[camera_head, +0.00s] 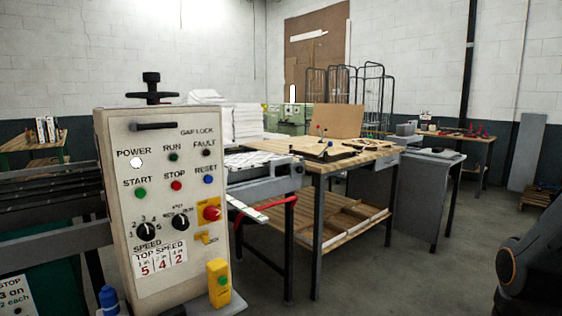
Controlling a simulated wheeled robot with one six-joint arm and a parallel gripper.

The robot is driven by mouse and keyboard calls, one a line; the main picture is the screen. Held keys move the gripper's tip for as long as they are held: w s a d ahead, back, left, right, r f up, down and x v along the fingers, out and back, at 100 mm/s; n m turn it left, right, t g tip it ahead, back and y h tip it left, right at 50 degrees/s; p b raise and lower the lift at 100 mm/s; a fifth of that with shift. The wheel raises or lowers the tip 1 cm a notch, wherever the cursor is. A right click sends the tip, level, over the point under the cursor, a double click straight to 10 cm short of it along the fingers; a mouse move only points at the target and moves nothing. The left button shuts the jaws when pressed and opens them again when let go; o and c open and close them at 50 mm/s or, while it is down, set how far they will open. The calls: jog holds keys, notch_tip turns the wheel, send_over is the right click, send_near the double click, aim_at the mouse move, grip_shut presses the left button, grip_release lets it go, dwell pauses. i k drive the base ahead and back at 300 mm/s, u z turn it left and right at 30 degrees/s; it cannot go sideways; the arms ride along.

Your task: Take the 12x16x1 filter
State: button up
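I cannot pick out a filter marked 12x16x1 in this view. Several thin upright items (46,129) stand side by side on a small wooden table (33,141) at the far left. They are too small for me to read any size on them. White stacked goods (246,122) stand behind the control panel, and I cannot tell what they are. Part of my arm shows as a dark shape at the lower right edge. My gripper is outside the frame.
A control panel (165,210) with buttons and dials stands close at the left front. Grey floor (435,275) is clear at the right front.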

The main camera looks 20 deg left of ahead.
aim_at(235, 163)
jog(key=z, duration=0.3)
jog(key=i, duration=2.15)
jog(key=u, duration=1.3)
jog(key=i, duration=0.7)
jog(key=u, duration=0.85)
